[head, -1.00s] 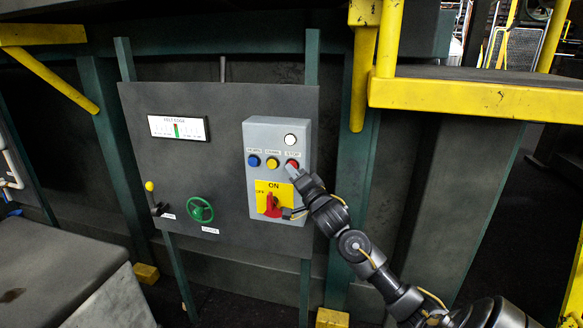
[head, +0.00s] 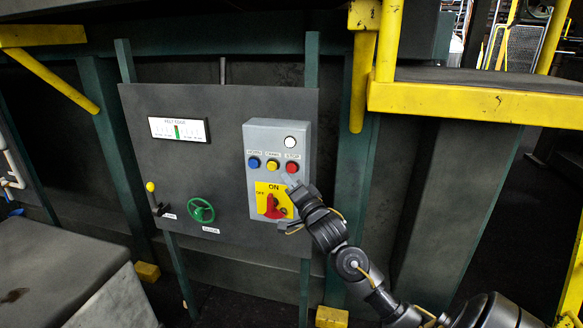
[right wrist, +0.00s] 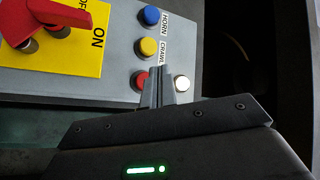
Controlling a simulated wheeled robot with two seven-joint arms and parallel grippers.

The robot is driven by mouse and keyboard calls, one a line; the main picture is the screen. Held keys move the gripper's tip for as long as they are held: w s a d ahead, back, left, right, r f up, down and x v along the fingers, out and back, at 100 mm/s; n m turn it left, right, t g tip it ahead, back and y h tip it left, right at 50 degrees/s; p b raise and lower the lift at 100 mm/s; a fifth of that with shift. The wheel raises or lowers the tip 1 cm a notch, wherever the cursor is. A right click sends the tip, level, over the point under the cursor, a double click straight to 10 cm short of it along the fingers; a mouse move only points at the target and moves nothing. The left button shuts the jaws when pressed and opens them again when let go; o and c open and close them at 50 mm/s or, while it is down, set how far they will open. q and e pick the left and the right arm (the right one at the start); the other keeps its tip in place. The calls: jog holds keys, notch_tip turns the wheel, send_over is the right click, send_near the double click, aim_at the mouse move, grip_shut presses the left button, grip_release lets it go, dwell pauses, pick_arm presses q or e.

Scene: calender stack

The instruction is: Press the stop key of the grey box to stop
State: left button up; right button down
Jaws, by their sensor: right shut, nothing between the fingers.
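The grey box (head: 255,135) is mounted on a dark panel. It carries a blue horn key (head: 254,163), a yellow crawl key (head: 272,164) and the red stop key (head: 292,168), with a white round lamp or button (head: 290,142) above. In the right wrist view the stop key (right wrist: 140,79) is partly hidden behind my fingers. My right gripper (head: 287,181) is shut and empty, its tips just below the stop key in the head view. In the right wrist view its fingertips (right wrist: 158,70) lie beside the red key; I cannot tell whether they touch the box. My left gripper is not in view.
A red rotary switch (head: 272,207) on a yellow ON/OFF plate sits below the keys, close to my right gripper. A green handwheel (head: 201,210), a yellow-knobbed lever (head: 152,195) and a gauge (head: 178,130) are on the panel. A yellow-edged platform (head: 475,100) is at right.

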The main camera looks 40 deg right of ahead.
jog(key=shift+s+a, duration=0.65)
jog(key=shift+a, duration=0.25)
jog(key=shift+f, duration=0.1)
notch_tip(320, 180, down, 31)
jog(key=n+g+b, duration=0.3)
jog(key=n+g, duration=0.1)
jog(key=g, duration=0.2)
jog(key=s+a+f+n+g+y+b, duration=0.15)
jog(key=s+f, duration=0.25)
jog(key=f, duration=0.8)
jog(key=s+a+f+n+g+b, duration=0.1)
jog(key=s+a+f+n+g, duration=0.3)
jog(key=f, duration=0.8)
jog(key=s+a+f+n+g+y+b, duration=0.1)
jog(key=s+a+f+n+g+b, duration=0.2)
jog(key=s+f, duration=1.1)
jog(key=s+a+f+n+g+y+b, duration=0.15)
jog(key=s+a+f, duration=0.35)
jog(key=s+f, duration=0.9)
jog(key=s+a+f+n+g, duration=0.2)
jog(key=s+a+g, duration=0.1)
jog(key=s, duration=1.2)
jog(key=shift+a+b, duration=0.2)
jog(key=shift+b, duration=0.15)
